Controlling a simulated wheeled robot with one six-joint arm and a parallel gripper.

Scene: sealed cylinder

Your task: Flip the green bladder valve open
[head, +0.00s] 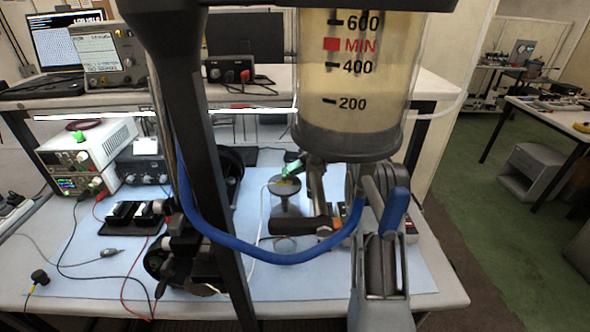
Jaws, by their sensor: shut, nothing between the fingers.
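The green bladder valve (293,167) shows as a small green lever just under the clear cylinder (352,70), left of the metal pipe below it. The lever is tilted, with its right end higher. The cylinder has a dark bottom cap, yellowish contents and printed level marks. My gripper (378,205) seems to be the grey metal piece rising from the lower right. It is shut and empty, to the right of the green lever and apart from it. A blue lever-like part (396,210) overlaps it, so its fingertips are hard to make out.
A dark post (215,190) stands in front on the left. A blue hose (270,256) loops below the cylinder towards my gripper. A black round-topped stand (285,190) is behind the hose. Instruments (88,155) and cables fill the bench's left side.

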